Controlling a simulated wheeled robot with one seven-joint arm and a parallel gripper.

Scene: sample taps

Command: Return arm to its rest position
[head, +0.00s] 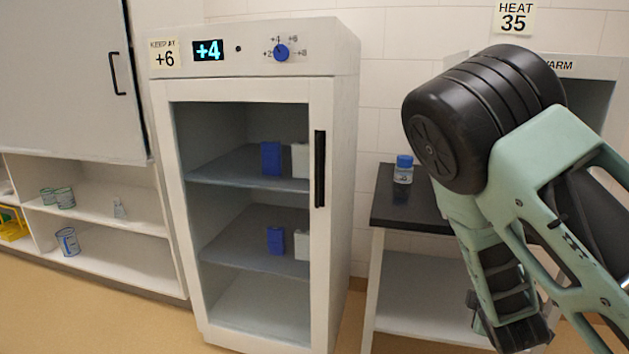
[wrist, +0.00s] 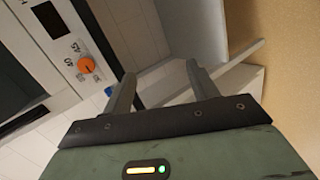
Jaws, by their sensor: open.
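My arm, with black and pale green links, fills the right side of the head view and folds downward. My gripper (wrist: 165,95) shows in the wrist view with its two fingers apart and nothing between them. In the head view the gripper's fingers cannot be clearly made out at the lower end of the arm. Beyond the fingers, the wrist view shows white surfaces and part of a unit with an orange dial (wrist: 86,65).
A white glass-fronted cabinet (head: 342,230) with a +4 display (head: 208,50) and a blue dial (head: 281,53) stands at centre. A blue-capped jar (head: 403,170) sits on a dark counter (head: 400,212) beside my arm. Low shelves (head: 110,265) are at left. Floor (head: 60,310) at lower left is clear.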

